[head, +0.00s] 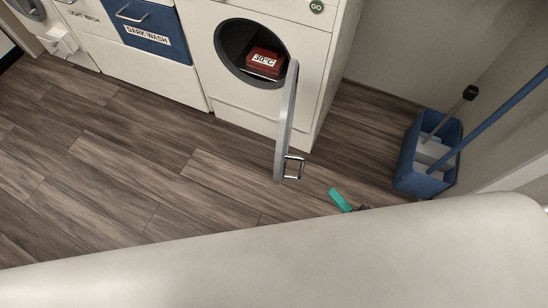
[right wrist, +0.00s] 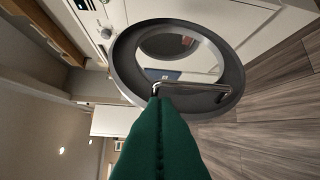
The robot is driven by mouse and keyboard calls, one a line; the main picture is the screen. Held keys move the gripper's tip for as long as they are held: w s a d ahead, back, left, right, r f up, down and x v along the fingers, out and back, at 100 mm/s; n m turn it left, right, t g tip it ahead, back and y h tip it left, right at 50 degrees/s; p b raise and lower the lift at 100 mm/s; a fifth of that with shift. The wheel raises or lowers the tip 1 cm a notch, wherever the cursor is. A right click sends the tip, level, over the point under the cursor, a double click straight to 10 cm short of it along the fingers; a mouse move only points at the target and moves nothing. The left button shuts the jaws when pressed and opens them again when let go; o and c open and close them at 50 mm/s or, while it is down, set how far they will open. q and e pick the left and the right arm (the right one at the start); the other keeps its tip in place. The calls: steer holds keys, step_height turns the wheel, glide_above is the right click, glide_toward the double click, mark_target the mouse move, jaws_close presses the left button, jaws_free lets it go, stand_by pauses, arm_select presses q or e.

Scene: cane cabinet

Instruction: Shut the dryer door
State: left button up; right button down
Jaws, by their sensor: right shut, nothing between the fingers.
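The dryer door (head: 286,120) stands open, swung out from the white dryer (head: 265,115) and seen almost edge-on in the head view. Its metal handle (head: 294,168) sticks out to the right near the door's lower end. In the right wrist view the door (right wrist: 124,62) is a dark round ring with a window, and its handle (right wrist: 190,87) crosses in front. My right gripper (head: 338,197), teal-tipped, is shut and empty, right of and below the handle. In the right wrist view its tip (right wrist: 157,102) overlaps the handle's left end; contact is unclear. My left gripper is out of view.
A red box marked 30°C (head: 264,64) sits inside the round opening. A blue bucket (head: 424,178) with a blue pole stands on the floor at the right. A blue drawer marked DARK WASH (head: 150,28) is at the left. The wooden floor before the cabinets is clear.

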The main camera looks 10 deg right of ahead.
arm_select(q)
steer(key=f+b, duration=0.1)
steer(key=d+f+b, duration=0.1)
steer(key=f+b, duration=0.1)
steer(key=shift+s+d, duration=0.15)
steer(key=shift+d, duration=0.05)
arm_select(e)
steer(key=w+a+r+m, duration=0.1)
steer(key=w+a+r, duration=0.1)
steer(key=w+a, duration=0.7)
steer(key=shift+w+t+y, duration=0.3)
steer(key=shift+w, duration=0.4)
steer(key=shift+a+r, duration=0.1)
steer(key=shift+r, duration=0.05)
